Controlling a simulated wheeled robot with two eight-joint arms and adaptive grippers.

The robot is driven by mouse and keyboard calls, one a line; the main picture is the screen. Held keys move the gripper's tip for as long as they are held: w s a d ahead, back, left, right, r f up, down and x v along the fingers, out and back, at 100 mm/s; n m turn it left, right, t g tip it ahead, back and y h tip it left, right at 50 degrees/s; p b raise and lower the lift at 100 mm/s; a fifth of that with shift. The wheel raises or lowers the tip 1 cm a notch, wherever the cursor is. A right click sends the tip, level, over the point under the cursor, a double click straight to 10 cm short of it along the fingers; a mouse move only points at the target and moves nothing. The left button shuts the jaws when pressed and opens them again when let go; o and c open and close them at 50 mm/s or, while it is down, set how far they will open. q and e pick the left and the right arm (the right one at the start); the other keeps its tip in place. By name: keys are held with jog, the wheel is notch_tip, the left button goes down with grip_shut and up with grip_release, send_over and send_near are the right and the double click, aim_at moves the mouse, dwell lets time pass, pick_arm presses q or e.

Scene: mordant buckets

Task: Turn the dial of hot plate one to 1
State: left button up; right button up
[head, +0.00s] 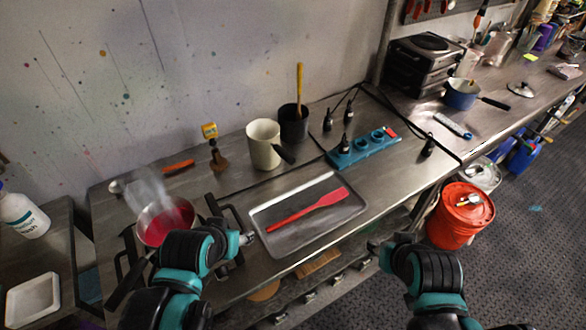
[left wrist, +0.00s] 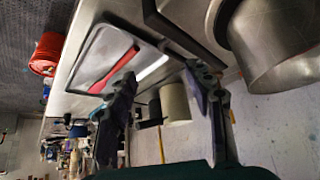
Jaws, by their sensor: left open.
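A pot of red liquid (head: 165,225) steams at the left end of the steel counter, on a dark frame that may be a hot plate. My left arm covers its front, and I see no dial or numbers there. My left gripper (head: 246,238) is beside the pot, near the counter's front edge. In the left wrist view the left gripper (left wrist: 162,88) is open and empty, with the metal pot (left wrist: 275,50) at upper right. My right gripper (head: 378,246) is in front of the counter; its fingers are too small to read.
A tray (head: 262,207) with a red spatula (head: 310,208) lies right of the left gripper. Behind are a white jug (head: 263,145), a black cup (head: 293,122) and a blue power strip (head: 362,147). A red bucket (head: 460,222) stands on the floor. Dark stacked units (head: 425,65) stand at the back right.

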pick_arm(q)
jog(key=w+d+r+m+g+h+p, duration=0.1)
jog(key=w+d+r+m+h+p, duration=0.4)
jog(key=w+d+r+m+p, duration=0.3)
jog(key=shift+w+d+r+m+g+h+p, duration=0.35)
jog(key=shift+w+d+m+p, duration=0.35)
jog(key=shift+w, duration=1.25)
jog(key=shift+a, duration=0.1)
jog(key=s+a+f+n+y+b, duration=0.2)
jog(key=s+a+f+n+b, duration=0.1)
jog(key=s, duration=0.1)
jog(key=s+a+f+n+t+y+b, duration=0.1)
jog(key=s+a+f+n+y+b, duration=0.1)
jog(key=s+a+f+n+b, duration=0.1)
jog(key=s+a+f+n+y+b, duration=0.2)
jog(key=s+a+n+b, duration=0.1)
jog(key=s+b, duration=0.1)
jog(key=shift+s+a+f+n+t, duration=0.3)
jog(key=shift+s+f+t, duration=0.1)
jog(key=shift+s, duration=0.2)
